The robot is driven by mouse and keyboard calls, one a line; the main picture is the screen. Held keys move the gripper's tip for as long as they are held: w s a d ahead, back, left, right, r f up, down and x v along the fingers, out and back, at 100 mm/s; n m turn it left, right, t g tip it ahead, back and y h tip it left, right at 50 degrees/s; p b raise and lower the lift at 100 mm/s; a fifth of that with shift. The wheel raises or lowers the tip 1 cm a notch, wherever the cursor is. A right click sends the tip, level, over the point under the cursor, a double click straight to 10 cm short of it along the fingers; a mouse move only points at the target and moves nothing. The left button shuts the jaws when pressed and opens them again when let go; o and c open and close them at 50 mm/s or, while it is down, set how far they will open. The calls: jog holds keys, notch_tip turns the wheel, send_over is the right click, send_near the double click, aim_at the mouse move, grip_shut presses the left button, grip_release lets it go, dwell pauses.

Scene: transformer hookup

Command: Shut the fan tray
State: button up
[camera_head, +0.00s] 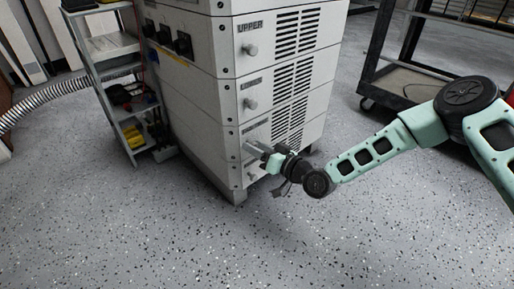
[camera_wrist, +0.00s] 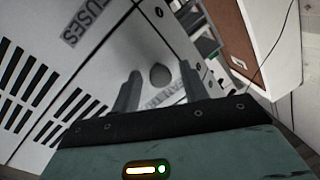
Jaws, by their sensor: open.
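A round grey knob (camera_wrist: 160,75) shows between the fingertips, with no clear contact. A partly hidden label that seems to end in TRAY (camera_wrist: 174,101) lies beside the knob. A FUSES label (camera_wrist: 84,22) is on the neighbouring panel. I cannot tell how far the tray stands out.
The cabinet's UPPER (camera_head: 251,50) and LOWER (camera_head: 251,103) knobs are above my gripper. A grey shelf rack (camera_head: 112,47) stands left of the cabinet. A dark cart (camera_head: 405,85) stands at the back right. The speckled floor (camera_head: 200,245) in front is clear.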

jog(key=p+v, duration=0.7)
jog(key=v, duration=1)
jog(key=shift+s, duration=0.15)
jog(key=shift+d, duration=0.1)
jog(key=s+r+n+g+h+p, duration=0.25)
jog(key=r+g+h, duration=0.2)
jog(key=r, duration=0.35)
jog(key=s+r+n+g+h+p, duration=0.25)
jog(key=r+h+p, duration=0.2)
jog(key=r, duration=0.35)
jog(key=s+d+r+m+g+h+p, duration=0.1)
jog(key=s+d+r+g+h+p, duration=0.15)
jog(key=s+r, duration=0.7)
jog(key=s+d+r+m+g+h+p, duration=0.1)
jog(key=s+r+m+h, duration=0.15)
jog(key=s+r, duration=0.7)
notch_tip(320, 180, up, 36)
jog(key=p, duration=3.7)
jog(key=shift+s+d+r+n+p, duration=0.2)
jog(key=shift+s+r+n+p, duration=0.05)
jog(key=shift+n+p, duration=0.1)
